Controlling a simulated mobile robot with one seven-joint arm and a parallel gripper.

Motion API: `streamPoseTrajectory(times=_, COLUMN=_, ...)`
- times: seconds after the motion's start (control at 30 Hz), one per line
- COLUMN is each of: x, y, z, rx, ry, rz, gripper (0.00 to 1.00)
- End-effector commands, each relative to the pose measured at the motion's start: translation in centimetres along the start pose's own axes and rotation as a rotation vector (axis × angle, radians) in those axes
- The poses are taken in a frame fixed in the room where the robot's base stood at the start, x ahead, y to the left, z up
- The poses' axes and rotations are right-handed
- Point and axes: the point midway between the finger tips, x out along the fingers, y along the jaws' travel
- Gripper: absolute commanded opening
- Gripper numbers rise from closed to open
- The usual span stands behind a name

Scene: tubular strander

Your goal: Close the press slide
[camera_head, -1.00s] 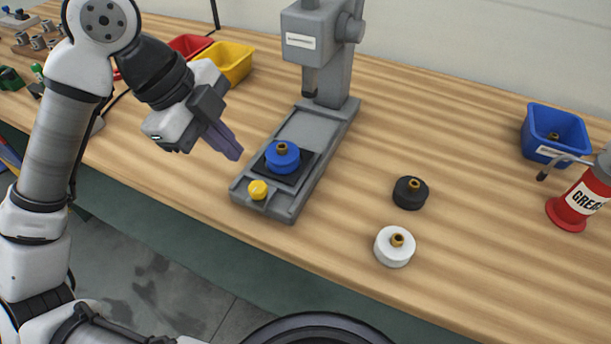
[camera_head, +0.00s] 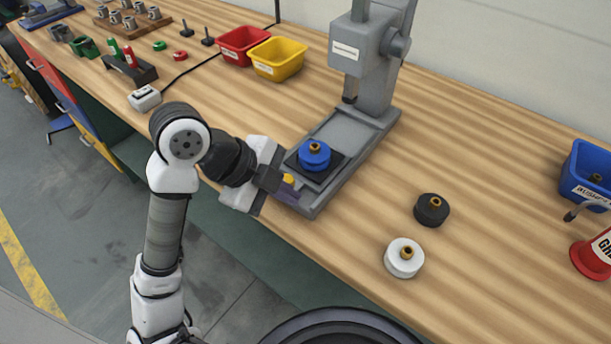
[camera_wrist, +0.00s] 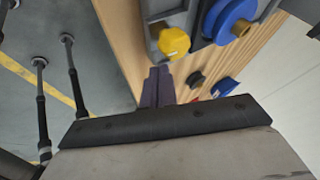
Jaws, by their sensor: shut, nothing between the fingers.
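The grey press (camera_head: 359,45) stands on the bench, its ram above the back of a long base (camera_head: 352,133). The press slide (camera_head: 332,172), a dark plate, sits at the front end of the base, out from under the ram. A blue round part (camera_head: 314,157) with a brass bushing in it rests on the slide. A yellow knob (camera_head: 288,179) is at the slide's front; it also shows in the wrist view (camera_wrist: 173,42). My gripper (camera_head: 287,193) is shut and empty, its purple fingers (camera_wrist: 158,88) just in front of the knob. I cannot tell whether they touch.
A black part (camera_head: 432,211) and a white part (camera_head: 404,259) with brass bushings stand right of the press. A blue bin (camera_head: 588,172) and a red grease can (camera_head: 594,255) are at the right. Red (camera_head: 243,45) and yellow bins (camera_head: 277,60) stand behind left.

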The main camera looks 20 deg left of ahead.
Motion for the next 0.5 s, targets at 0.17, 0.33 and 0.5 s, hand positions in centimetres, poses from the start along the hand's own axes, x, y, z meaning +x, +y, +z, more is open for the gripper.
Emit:
streamPoseTrajectory(times=0.17, x=1.9, y=-1.8, z=-0.3, rx=0.003, ry=0.003, rz=0.003, gripper=0.0)
streamPoseTrajectory(times=0.33, x=2.8, y=-3.2, z=-0.1, rx=0.001, ry=0.002, rz=0.002, gripper=0.0)
streamPoseTrajectory(times=0.5, x=3.1, y=-3.6, z=0.0, rx=0.0, ry=0.0, rz=0.001, gripper=0.0)
